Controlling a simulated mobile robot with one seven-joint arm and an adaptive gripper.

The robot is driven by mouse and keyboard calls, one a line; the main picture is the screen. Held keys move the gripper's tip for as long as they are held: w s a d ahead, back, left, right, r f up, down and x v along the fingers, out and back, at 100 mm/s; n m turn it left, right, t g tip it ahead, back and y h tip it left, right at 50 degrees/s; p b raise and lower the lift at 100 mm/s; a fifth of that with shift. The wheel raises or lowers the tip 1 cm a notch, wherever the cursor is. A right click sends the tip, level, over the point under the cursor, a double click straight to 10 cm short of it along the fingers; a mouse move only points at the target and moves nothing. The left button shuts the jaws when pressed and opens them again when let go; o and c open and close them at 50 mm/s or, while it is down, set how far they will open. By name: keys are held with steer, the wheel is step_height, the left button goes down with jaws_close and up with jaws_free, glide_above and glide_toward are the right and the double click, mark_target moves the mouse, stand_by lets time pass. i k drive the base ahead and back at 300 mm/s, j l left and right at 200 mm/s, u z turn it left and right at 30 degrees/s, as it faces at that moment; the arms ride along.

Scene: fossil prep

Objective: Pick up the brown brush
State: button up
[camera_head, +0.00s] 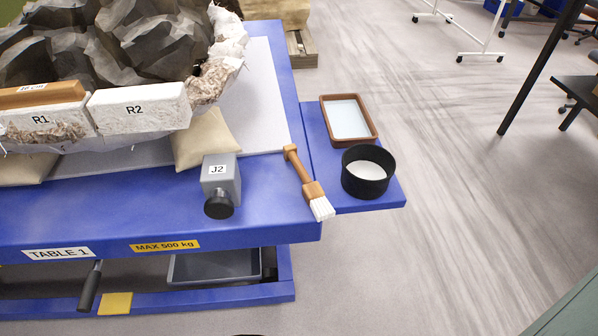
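The brown brush (303,178) lies on the blue table (270,222) near its right edge. Its brown handle points up and to the left, and its white bristles (321,208) point down toward the table's front right corner. Nothing covers it. My gripper is not in view.
Left of the brush stands a grey box labelled J2 (220,180) with a black knob. On the blue side shelf (315,125) are a brown tray (375,128) and a black round container (349,180). A large wrapped rock (140,50) fills the back left. Open floor lies right.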

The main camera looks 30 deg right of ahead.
mark_target(313, 193)
steer(key=l+u, duration=0.15)
steer(key=l, duration=0.3)
steer(key=l+u, duration=0.15)
steer(key=l, duration=0.25)
steer(key=k+l+u, duration=0.15)
steer(key=l, duration=0.3)
steer(key=l+u, duration=0.1)
steer(key=l, duration=0.35)
steer(key=k+l+u, duration=0.15)
steer(key=l, duration=0.25)
steer(key=k+l+u, duration=0.15)
steer(key=l, duration=0.25)
steer(key=k+l+u, duration=0.15)
steer(key=l, duration=0.25)
steer(key=k+l+u, duration=0.15)
steer(key=l, duration=0.2)
steer(key=i, duration=0.5)
